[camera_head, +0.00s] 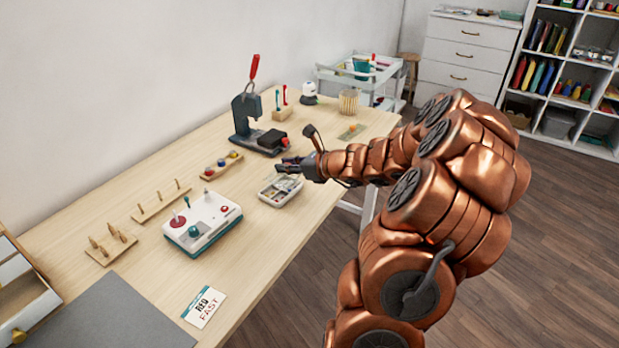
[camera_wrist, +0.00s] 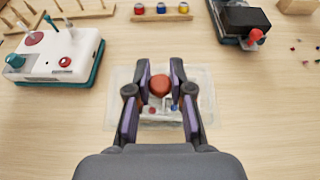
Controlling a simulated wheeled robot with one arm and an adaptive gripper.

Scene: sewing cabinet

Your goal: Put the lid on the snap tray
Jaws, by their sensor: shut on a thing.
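The snap tray (camera_head: 279,198) is a small pale box near the front edge of the table, with small coloured pieces inside. In the wrist view a clear, see-through lid (camera_wrist: 121,88) lies over the tray area. It has a round red-brown knob (camera_wrist: 160,86). My gripper (camera_wrist: 160,75) has its two fingers on either side of the knob, shut on it. In the head view my gripper (camera_head: 285,165) is just over the tray. Part of the tray and lid is hidden behind the fingers. I cannot tell whether the lid touches the tray rim all around.
A black press with a red handle (camera_head: 253,66) stands behind the tray. A white-and-teal machine (camera_head: 203,222) stands to the left, near a rack of coloured spools (camera_head: 221,163) and wooden peg racks (camera_head: 160,203). A card (camera_head: 204,307) lies in front. Bare table surrounds the tray.

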